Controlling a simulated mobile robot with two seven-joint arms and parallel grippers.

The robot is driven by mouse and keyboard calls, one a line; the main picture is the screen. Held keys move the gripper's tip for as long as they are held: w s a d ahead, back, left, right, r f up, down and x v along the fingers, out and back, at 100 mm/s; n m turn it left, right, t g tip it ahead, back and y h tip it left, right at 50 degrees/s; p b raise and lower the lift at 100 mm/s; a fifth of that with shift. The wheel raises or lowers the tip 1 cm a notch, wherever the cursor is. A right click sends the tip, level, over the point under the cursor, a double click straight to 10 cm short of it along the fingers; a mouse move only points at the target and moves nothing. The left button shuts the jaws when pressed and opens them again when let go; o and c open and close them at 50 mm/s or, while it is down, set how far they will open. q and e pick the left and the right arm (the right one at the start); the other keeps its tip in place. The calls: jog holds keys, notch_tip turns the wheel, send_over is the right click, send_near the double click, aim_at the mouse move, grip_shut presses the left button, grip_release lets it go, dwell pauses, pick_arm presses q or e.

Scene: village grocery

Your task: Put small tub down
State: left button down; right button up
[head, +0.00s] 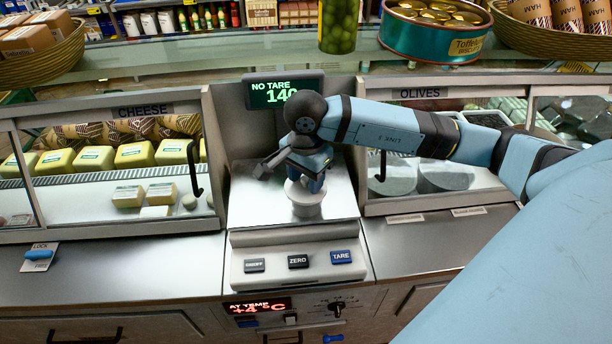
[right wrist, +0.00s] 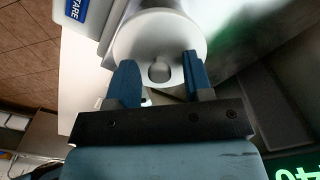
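The small tub (head: 305,205) is pale and round and appears to stand upright on the steel scale pan (head: 250,200). My right gripper (head: 306,182) is directly above it, pointing down. In the right wrist view the tub's round lid (right wrist: 160,30) with a small knob (right wrist: 159,72) shows beyond the fingers. The fingers of my right gripper (right wrist: 160,82) stand apart on either side of the knob, with a visible gap on each side. My left gripper is not in view.
The scale display (head: 274,92) reads NO TARE and about 140, partly hidden by my wrist. Scale buttons (head: 298,261) line the front. A cheese case (head: 110,215) stands left, an olives case (head: 430,195) right.

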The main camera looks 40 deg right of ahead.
jog(key=shift+r+p, duration=0.3)
jog(key=shift+p, duration=0.05)
notch_tip(320, 180, up, 12)
jog(key=b, duration=0.1)
jog(key=shift+f+b, duration=0.15)
jog(key=shift+b, duration=0.15)
dwell(0.3)
